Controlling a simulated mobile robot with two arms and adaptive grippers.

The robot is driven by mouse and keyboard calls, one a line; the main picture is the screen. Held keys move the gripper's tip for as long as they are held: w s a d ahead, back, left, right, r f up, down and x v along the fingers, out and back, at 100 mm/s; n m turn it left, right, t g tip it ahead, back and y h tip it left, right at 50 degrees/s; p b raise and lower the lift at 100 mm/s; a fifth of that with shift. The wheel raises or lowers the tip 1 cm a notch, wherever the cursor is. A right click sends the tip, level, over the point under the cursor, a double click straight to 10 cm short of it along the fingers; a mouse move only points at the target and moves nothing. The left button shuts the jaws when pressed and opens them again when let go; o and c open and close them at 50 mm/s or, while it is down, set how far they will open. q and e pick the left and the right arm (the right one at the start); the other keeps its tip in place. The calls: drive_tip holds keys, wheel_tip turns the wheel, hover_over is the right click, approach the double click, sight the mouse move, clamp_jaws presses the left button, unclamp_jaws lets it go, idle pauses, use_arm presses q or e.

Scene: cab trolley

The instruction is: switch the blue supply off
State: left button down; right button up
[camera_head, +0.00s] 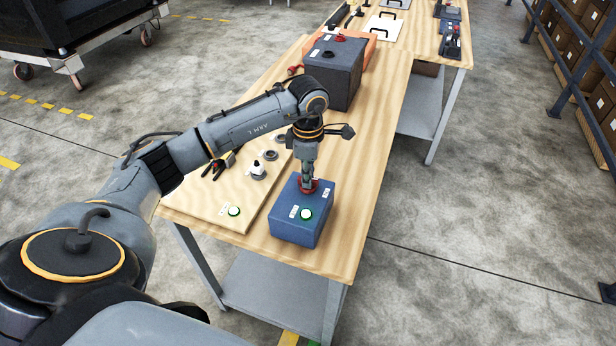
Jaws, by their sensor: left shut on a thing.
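The blue supply (292,229) is a blue box at the near end of the wooden bench. Its top carries a red knob (311,190), a pale round button with a green rim (306,214) and small white labels. My left gripper (307,184) points down from above and is shut on the red knob. The fingers hide much of the knob, so its turned position cannot be told. My right gripper is not in view.
A light board (222,207) left of the supply holds several round fittings, a green-rimmed button and dark tools. A dark grey box (345,75) with red and black knobs stands behind. Bare bench (365,165) lies to the right.

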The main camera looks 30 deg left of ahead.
use_arm(q)
drive_tip(key=n+b, duration=0.1)
drive_tip(key=n, duration=0.2)
drive_tip(key=shift+f+n+b, duration=0.1)
drive_tip(key=shift+n+b, duration=0.2)
drive_tip(key=shift+b, duration=0.05)
drive_tip(key=n+b, duration=0.1)
drive_tip(key=n, duration=0.3)
drive_tip(key=shift+n, duration=0.3)
drive_tip(key=n+b, duration=0.1)
drive_tip(key=n, duration=0.3)
drive_tip(key=shift+n+b, duration=0.5)
drive_tip(key=shift+n, duration=1.5)
drive_tip(key=c, duration=1.4)
unclamp_jaws()
